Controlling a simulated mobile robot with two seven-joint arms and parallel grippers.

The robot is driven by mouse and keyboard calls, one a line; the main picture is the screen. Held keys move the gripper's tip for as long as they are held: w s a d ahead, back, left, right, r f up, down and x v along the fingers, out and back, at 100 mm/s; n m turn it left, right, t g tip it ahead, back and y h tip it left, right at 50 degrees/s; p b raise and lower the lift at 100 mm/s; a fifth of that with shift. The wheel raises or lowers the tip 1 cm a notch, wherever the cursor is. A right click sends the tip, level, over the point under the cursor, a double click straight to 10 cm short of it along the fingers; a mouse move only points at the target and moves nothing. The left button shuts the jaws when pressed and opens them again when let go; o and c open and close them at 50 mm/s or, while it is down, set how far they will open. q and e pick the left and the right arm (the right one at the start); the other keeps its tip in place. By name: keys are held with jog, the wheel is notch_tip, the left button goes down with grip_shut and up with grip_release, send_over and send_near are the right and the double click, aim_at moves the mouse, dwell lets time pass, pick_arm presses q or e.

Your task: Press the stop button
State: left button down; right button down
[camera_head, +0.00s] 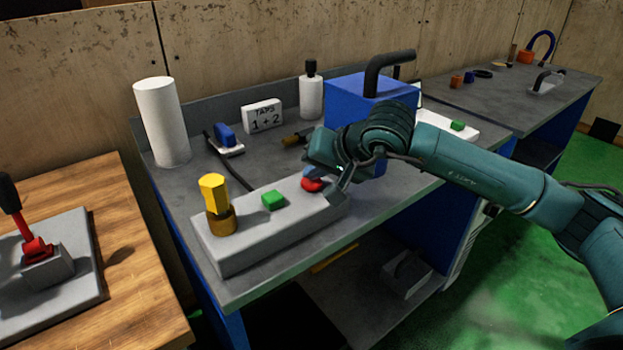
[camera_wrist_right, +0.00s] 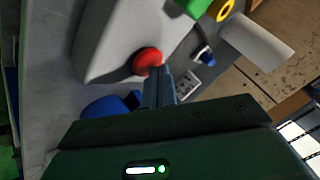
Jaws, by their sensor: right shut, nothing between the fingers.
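The red stop button (camera_head: 311,184) is a round cap at the right end of a grey control box (camera_head: 270,238). It also shows in the right wrist view (camera_wrist_right: 147,58). My right gripper (camera_head: 336,183) comes in from the right, at the button's edge and partly over the box. In the wrist view its closed fingertips (camera_wrist_right: 158,72) end right by the red cap. I cannot tell whether they touch it. The fingers are shut with nothing between them. A green button (camera_head: 273,201) sits further left on the box. My left gripper is not in view.
A yellow knob (camera_head: 213,193) rises from the box's left end. A blue block with a black handle (camera_head: 352,102) stands behind my right gripper.

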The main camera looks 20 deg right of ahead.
aim_at(315, 184)
dwell(0.5)
jog(key=shift+r+p, duration=0.35)
jog(key=shift+r, duration=0.5)
jog(key=shift+r+p, duration=1.25)
jog(key=shift+r, duration=1.25)
